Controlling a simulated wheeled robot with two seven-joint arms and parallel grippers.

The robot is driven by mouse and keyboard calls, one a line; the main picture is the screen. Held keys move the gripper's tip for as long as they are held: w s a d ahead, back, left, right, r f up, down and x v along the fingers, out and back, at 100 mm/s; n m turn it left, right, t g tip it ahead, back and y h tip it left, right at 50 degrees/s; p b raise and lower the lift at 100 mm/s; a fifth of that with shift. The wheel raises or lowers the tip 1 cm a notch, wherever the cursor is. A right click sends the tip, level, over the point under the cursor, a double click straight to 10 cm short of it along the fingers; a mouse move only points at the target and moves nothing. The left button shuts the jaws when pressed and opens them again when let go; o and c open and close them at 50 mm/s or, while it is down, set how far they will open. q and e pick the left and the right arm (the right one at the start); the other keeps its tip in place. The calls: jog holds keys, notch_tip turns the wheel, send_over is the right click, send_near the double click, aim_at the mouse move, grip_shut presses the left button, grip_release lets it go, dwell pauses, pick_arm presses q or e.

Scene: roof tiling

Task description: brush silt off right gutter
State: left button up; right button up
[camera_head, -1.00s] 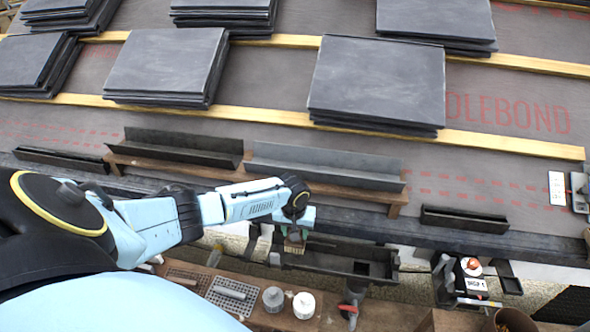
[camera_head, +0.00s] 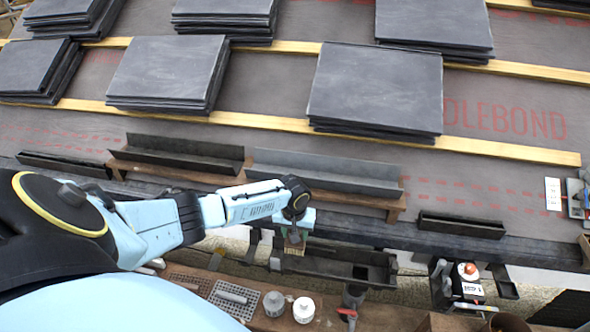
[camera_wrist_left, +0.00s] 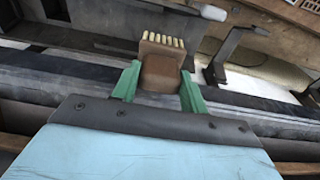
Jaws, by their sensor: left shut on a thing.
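My left gripper (camera_head: 294,235) comes in from the left in the head view. Its green fingers are shut on a brown brush (camera_wrist_left: 160,72) with pale bristles (camera_head: 293,249). The brush is over the near end of a dark gutter trough (camera_head: 335,268) below the roof edge; I cannot tell whether the bristles touch it. The trough has an outlet opening toward its right end. In the left wrist view the bristles point away from my gripper, beside the trough (camera_wrist_left: 85,42). Silt is not clearly distinguishable. My right gripper is not in view.
Slate stacks (camera_head: 375,85) lie on the battens up the roof. Metal troughs (camera_head: 325,170) rest on wooden supports by the eaves. A shelf below holds a white-lidded pot (camera_head: 303,309) and a grey pot (camera_head: 274,304). A labelled device (camera_head: 467,285) stands at right.

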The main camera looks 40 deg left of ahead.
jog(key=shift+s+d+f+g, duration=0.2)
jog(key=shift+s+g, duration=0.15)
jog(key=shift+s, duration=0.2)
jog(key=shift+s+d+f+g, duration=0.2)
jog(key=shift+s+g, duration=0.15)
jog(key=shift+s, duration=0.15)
